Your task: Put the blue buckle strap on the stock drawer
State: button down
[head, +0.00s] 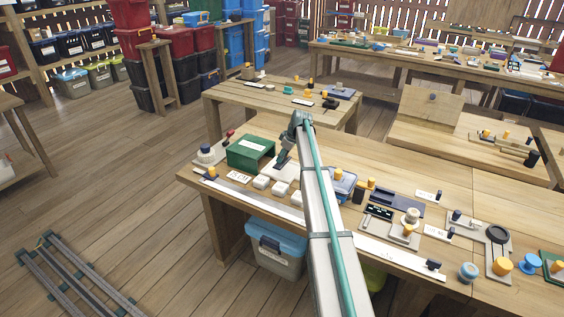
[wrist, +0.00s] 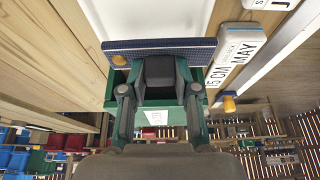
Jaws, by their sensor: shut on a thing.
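My gripper (head: 283,158) is low over the front workbench, just right of the green box with a white label (head: 247,153), which I take to be the stock drawer. A blue woven band (wrist: 185,46), seemingly the blue buckle strap, runs across just beyond that piece. The green box (wrist: 150,117) shows behind the fingers, partly hidden by them. Whether the strap touches the drawer or the surface cannot be told. In the head view the strap is not distinct.
White labelled boxes (head: 262,182) stand in front of the green box. A lidded bin (head: 277,250) is under the bench. Another bench (head: 270,98) stands behind.

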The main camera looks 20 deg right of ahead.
aim_at(282, 164)
jog(key=shift+w+d+f, duration=0.15)
jog(key=shift+w+f, duration=0.4)
jog(key=shift+f, duration=0.05)
notch_tip(282, 164, down, 3)
jog(key=shift+w+p, duration=0.1)
jog(key=shift+p, duration=0.9)
jog(key=shift+f, duration=0.25)
jog(key=shift+f, duration=0.2)
jog(key=c, duration=0.9)
grip_release()
jog(key=shift+o, duration=0.2)
